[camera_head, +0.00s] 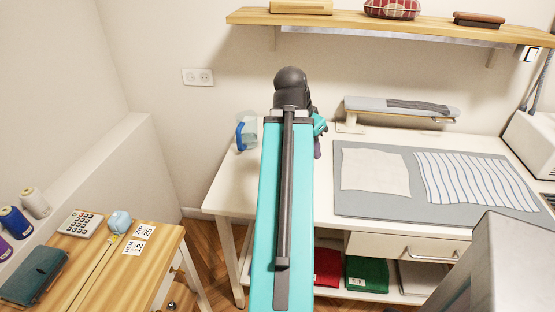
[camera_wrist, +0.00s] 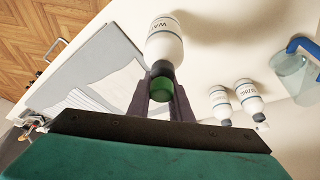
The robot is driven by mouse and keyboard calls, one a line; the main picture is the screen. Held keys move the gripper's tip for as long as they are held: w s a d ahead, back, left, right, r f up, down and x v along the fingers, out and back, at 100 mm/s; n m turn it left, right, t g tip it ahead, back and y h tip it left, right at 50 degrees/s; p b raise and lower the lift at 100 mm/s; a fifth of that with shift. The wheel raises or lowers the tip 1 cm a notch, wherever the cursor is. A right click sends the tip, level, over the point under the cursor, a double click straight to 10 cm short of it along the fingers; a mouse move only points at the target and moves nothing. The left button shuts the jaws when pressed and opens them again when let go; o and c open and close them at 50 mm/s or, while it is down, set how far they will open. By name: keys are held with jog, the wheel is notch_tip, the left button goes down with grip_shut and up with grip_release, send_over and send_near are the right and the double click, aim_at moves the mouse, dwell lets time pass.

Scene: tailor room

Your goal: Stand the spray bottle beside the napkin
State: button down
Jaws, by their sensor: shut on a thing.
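My gripper (camera_wrist: 162,78) is shut on the green top of a white bottle (camera_wrist: 164,45) with a label starting "WA". The bottle's body points away from the gripper. I cannot tell whether its base touches the table. In the head view my arm hides the bottle and most of the gripper. A plain white cloth (camera_head: 375,170) and a blue-striped white cloth (camera_head: 475,180) lie side by side on the grey mat (camera_head: 400,210), right of my gripper. I cannot tell which cloth is called the napkin. The striped one also shows in the wrist view (camera_wrist: 78,97).
Two more white bottles (camera_wrist: 220,104) (camera_wrist: 247,95) stand close together on the white table (camera_head: 235,190). A clear jug with a blue handle (camera_head: 247,133) is at its left. A small ironing board (camera_head: 400,107) stands behind the mat. A wooden shelf (camera_head: 345,19) hangs above.

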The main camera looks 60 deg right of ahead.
jog(key=s, duration=0.2)
jog(key=s+m, duration=0.1)
jog(key=shift+d, duration=0.35)
jog(key=w+d+p, duration=0.2)
jog(key=w+d, duration=0.1)
jog(key=d, duration=0.4)
jog(key=w+d+f+p, duration=0.1)
jog(key=w+d+p, duration=0.1)
jog(key=d, duration=0.5)
jog(key=shift+w+d+f, duration=0.25)
jog(key=shift+w+d, duration=0.1)
jog(key=shift+w, duration=0.2)
jog(key=shift+f+p, duration=0.6)
jog(key=shift+f, duration=1.25)
